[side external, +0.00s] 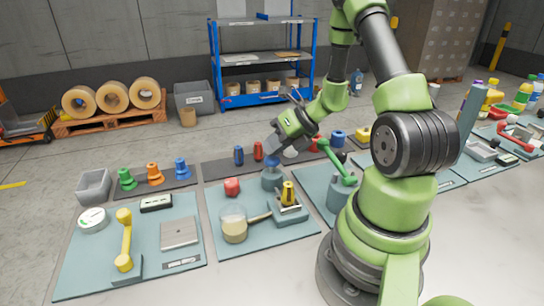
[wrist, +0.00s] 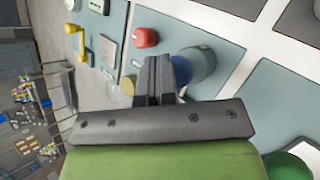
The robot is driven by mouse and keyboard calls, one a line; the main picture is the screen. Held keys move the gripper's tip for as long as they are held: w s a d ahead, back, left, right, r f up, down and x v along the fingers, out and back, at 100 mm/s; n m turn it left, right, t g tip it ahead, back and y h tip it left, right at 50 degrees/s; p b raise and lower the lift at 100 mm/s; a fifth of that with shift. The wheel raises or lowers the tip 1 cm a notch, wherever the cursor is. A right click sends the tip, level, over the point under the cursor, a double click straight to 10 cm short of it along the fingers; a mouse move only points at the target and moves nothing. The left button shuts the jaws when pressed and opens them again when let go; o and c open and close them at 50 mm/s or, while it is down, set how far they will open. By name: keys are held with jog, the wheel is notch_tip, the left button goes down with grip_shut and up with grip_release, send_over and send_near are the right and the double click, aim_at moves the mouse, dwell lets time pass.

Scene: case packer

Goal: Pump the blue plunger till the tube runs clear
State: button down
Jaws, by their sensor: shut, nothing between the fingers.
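The blue plunger (side external: 272,162) tops a grey cylinder (side external: 271,180) at the back of the middle teal mat. In the wrist view the blue plunger (wrist: 182,71) shows partly behind my fingers. My gripper (side external: 274,152) is shut and empty, pointing down right at the plunger's top; I cannot tell whether it touches. The wrist view shows its closed fingers (wrist: 154,68). A tan tube (side external: 259,217) runs between a jar (side external: 233,226) with yellowish contents and a grey block (side external: 288,211) with a yellow handle (side external: 288,191). Whether the tube is clear cannot be told.
A red knob (side external: 232,187) stands left of the plunger. A green lever (side external: 338,165) rises on the mat to the right. Blue (side external: 239,155) and red (side external: 258,151) pieces stand on a dark strip behind. The left mat (side external: 85,258) holds a yellow lever (side external: 125,240).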

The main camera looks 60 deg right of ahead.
jog(key=shift+f, duration=0.9)
dwell(0.5)
jog(key=shift+r, duration=1.7)
jog(key=shift+r, duration=2.5)
